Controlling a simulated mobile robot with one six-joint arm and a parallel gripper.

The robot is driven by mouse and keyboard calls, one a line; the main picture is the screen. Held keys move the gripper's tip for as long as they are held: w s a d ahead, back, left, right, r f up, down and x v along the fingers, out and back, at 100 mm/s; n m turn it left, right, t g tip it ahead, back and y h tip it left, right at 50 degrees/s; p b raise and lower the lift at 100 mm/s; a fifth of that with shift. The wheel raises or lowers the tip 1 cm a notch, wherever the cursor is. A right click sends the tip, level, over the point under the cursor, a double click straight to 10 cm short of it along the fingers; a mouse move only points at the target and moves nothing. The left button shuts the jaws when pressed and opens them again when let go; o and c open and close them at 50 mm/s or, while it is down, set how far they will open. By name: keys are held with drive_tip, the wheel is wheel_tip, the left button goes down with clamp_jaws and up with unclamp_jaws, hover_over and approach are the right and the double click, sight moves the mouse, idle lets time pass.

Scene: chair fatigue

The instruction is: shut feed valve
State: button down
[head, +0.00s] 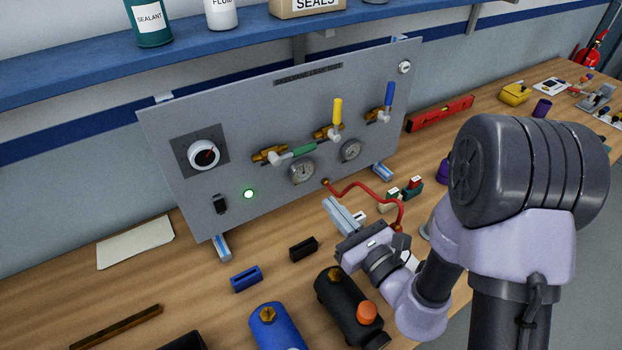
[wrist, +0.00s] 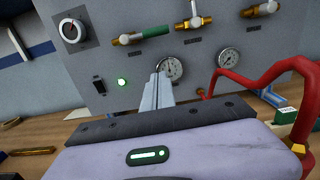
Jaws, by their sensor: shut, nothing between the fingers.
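A grey panel (head: 240,107) stands on the bench and carries three brass valves. The left valve's green handle (head: 303,151) lies almost level, pointing right; it also shows in the wrist view (wrist: 155,31). The middle valve's yellow handle (head: 337,111) and the right valve's blue handle (head: 389,94) point up. The valve labels are too small to read, so I cannot tell which is the feed valve. My gripper (head: 335,205) is shut and empty, in front of the panel and below the valves, apart from them. In the wrist view its fingers (wrist: 158,82) partly cover the left gauge.
Two gauges (head: 302,171) (head: 351,151) sit below the valves. A red hose (head: 372,184) loops out from the panel close to my gripper. A black bottle (head: 340,295) and a blue one (head: 275,325) lie in front. A blue shelf (head: 200,65) overhangs the panel.

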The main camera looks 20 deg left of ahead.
sight(296, 153)
drive_tip(key=w+a+r+b, duration=0.2)
drive_tip(key=w+a+r, duration=0.2)
drive_tip(key=w+a, duration=0.2)
drive_tip(key=shift+a+r+b, duration=0.15)
drive_tip(key=shift+a+b, duration=0.15)
drive_tip(key=shift+a, duration=0.2)
drive_tip(key=shift+w, duration=0.1)
drive_tip(key=shift+w+r, duration=0.1)
